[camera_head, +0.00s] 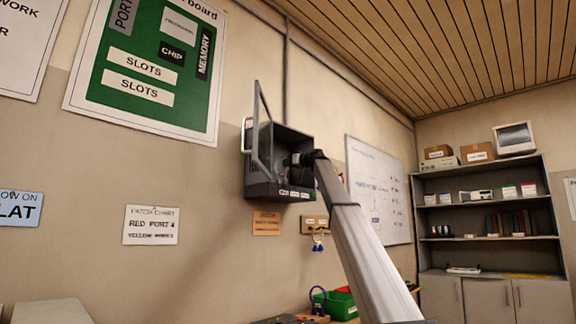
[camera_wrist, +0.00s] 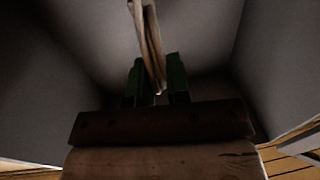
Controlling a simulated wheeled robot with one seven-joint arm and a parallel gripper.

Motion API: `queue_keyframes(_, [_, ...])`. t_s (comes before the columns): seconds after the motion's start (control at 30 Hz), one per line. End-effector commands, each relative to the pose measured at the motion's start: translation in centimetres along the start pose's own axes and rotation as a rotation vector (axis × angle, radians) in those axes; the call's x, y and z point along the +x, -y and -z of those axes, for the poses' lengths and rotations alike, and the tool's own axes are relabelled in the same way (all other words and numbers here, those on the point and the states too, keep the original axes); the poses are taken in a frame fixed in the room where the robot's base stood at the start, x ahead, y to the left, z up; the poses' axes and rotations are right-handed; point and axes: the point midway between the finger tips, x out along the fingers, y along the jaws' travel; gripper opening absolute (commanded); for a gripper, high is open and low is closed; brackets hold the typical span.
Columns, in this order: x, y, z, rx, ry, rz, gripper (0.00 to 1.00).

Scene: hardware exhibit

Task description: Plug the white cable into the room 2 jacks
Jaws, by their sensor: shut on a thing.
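A pale, whitish cable (camera_wrist: 147,40) shows in the wrist view, running up from between my two dark green fingers. My gripper (camera_wrist: 158,78) is shut on it. In the head view, my gripper (camera_head: 299,158) is inside the open dark wall cabinet (camera_head: 262,186), and my arm reaches up to it from the lower right. Small pale labels (camera_head: 294,194) line the cabinet's lower front edge, too small to read. I cannot make out the room 2 jacks; the cabinet's inside is dark and partly hidden by my gripper.
The cabinet door (camera_head: 262,125) stands open on the left. A small wooden rack (camera_head: 314,224) with hanging items is on the wall below. A green bin (camera_head: 341,304) sits beneath it. A patch chart (camera_head: 151,225) hangs to the left. Shelves (camera_head: 486,222) stand far right.

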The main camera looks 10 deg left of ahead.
Motion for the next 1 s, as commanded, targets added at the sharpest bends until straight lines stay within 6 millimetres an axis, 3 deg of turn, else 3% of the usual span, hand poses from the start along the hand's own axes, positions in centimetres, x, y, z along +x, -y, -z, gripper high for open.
queue_keyframes(1.0, [-0.02, 0.01, -0.69, -0.001, -0.002, -0.011, 0.00])
